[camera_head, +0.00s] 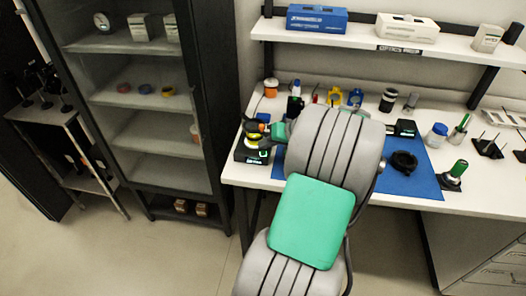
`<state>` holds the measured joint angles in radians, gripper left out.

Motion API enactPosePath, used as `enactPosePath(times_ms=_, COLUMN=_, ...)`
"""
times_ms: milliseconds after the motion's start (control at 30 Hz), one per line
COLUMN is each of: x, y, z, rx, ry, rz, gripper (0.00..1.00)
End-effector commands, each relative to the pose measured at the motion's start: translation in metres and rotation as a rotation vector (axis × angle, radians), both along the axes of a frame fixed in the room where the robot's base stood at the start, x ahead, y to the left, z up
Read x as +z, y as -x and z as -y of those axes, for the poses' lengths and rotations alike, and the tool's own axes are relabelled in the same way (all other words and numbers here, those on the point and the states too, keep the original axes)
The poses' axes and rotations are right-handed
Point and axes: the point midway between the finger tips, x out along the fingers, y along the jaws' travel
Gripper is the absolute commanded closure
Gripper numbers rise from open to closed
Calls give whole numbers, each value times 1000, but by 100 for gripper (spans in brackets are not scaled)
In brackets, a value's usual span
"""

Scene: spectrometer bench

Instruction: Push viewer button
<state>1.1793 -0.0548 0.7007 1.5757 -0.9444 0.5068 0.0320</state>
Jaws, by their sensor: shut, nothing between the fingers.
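A small black device (252,154) with a green-lit patch stands at the left front corner of the white bench; it may be the viewer. I cannot make out its button. My gripper (265,130) is small and dark, partly hidden by my arm, just above this device at the bench's left end. It is shut with nothing in it. I cannot tell whether it touches the device.
My arm covers the middle of the bench. A black ring-shaped part (404,162) lies on the mat. Bottles and small tools line the bench back. A shelf (365,38) with a blue box (317,19) hangs above. A glass-door cabinet (150,100) stands left.

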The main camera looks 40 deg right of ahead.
Motion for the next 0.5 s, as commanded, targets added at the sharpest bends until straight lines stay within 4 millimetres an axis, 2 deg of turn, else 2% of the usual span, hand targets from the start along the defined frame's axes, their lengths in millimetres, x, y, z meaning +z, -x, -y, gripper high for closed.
enactPosePath(times_ms=267, x=-9, y=0, z=0, rx=0, ry=0, rz=0, gripper=100)
enactPosePath(times_ms=500, x=-9, y=0, z=0, rx=0, ry=0, rz=0, gripper=100)
